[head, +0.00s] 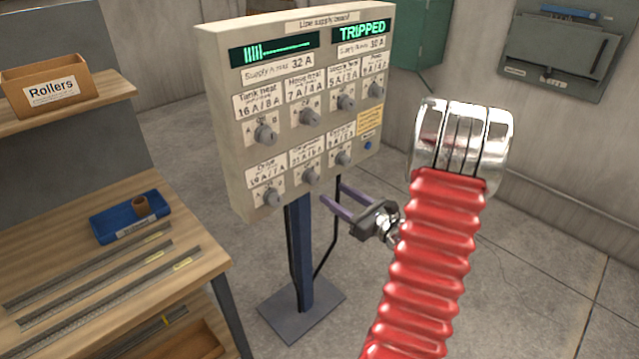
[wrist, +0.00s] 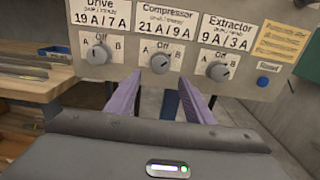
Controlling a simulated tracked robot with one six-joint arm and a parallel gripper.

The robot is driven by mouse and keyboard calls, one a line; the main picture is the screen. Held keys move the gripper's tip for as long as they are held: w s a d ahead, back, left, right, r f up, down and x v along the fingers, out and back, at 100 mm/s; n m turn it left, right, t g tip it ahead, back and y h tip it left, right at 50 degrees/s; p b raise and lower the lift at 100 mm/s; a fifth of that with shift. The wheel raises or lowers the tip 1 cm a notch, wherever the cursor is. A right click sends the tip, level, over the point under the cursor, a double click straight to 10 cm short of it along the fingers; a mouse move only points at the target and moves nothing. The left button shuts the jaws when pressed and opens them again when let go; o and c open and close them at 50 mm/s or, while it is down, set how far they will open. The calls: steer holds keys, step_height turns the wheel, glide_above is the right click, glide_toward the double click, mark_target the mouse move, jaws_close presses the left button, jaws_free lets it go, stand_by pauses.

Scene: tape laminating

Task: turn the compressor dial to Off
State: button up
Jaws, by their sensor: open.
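The Compressor dial (wrist: 160,62) is a grey knob in the bottom row of the line supply board, under its 21 A / 9 A label. In the wrist view its pointer appears turned up and right, towards B, rather than straight up at Off. In the head view the same dial (head: 310,175) is the middle one of the bottom row. My gripper (wrist: 160,82) is open and empty. Its two purple fingers point at the board, just below the dial and to either side of it. In the head view my gripper (head: 333,191) appears in front of the board's lower edge, apart from the dial.
The Drive dial (wrist: 95,55) and Extractor dial (wrist: 217,66) flank the Compressor dial. A blue reset button (wrist: 263,81) is at right. The board's display (head: 361,30) reads TRIPPED. A wooden bench (head: 150,255) with a blue tray (head: 118,228) stands left.

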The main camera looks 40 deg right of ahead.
mark_target(317, 182)
steer(key=w, duration=0.8)
steer(key=shift+w+a, duration=0.1)
steer(key=shift+w, duration=0.05)
steer(key=shift+c, duration=0.6)
